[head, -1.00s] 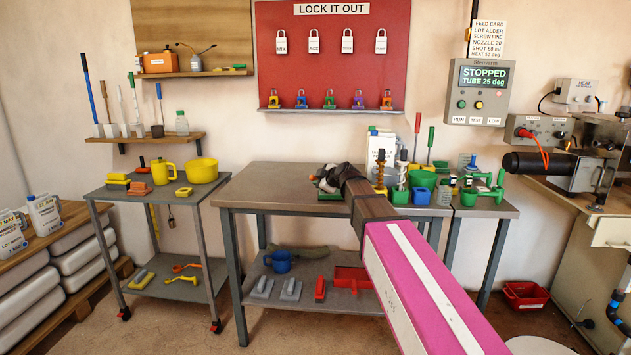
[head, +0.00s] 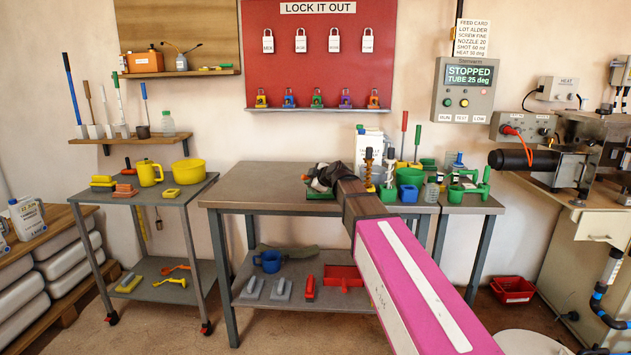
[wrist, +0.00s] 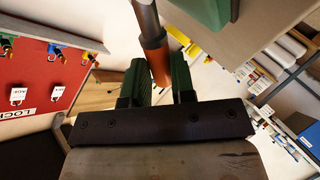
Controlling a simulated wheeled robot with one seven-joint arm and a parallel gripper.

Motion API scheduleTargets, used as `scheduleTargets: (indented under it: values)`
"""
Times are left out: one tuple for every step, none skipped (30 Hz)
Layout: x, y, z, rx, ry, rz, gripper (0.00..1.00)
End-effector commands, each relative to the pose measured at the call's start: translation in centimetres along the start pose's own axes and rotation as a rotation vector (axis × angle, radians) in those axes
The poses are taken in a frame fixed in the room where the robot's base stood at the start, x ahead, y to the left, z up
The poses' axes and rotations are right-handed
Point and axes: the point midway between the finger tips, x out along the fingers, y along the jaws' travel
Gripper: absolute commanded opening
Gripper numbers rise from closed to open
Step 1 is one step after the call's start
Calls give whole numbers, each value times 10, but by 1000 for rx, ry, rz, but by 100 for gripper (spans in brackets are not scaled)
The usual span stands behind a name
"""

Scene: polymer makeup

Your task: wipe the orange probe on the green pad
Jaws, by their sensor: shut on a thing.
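My gripper (wrist: 160,76) has green fingers shut on the orange probe (wrist: 156,55), which has an orange sleeve and a grey shaft running up out of the wrist view. In the head view my dark gripper (head: 325,178) is over the middle table, at the green pad (head: 318,196), which shows only as a green edge under it. A green block (wrist: 205,12) beside the shaft in the wrist view looks like this pad.
The middle table (head: 260,178) is bare left of my gripper. Right of it stand a white container (head: 370,143), a blue tub (head: 409,193) and several upright tools. A cart (head: 140,195) with yellow items is at left. A black-tipped machine nozzle (head: 520,160) juts in at right.

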Motion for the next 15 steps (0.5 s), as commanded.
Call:
scheduleTargets:
  values:
    - [3,-2,-3,3,2,-5,0]
    - [4,-3,-5,3,3,-5,0]
    - [5,-4,-7,3,3,-5,0]
    - [6,-4,-8,3,3,-5,0]
    - [7,-4,-9,4,3,-5,0]
    - [9,-5,-11,4,3,-5,0]
    - [10,-6,-12,5,3,-5,0]
    - [11,-6,-14,5,3,-5,0]
    - [12,-7,-16,4,3,-5,0]
    - [13,-7,-17,4,3,-5,0]
    - [14,-8,-18,4,3,-5,0]
    - [16,-9,-20,3,3,-5,0]
    - [17,-9,-22,3,3,-5,0]
    - [18,-10,-23,3,3,-4,0]
    - [19,-10,-25,4,3,-4,0]
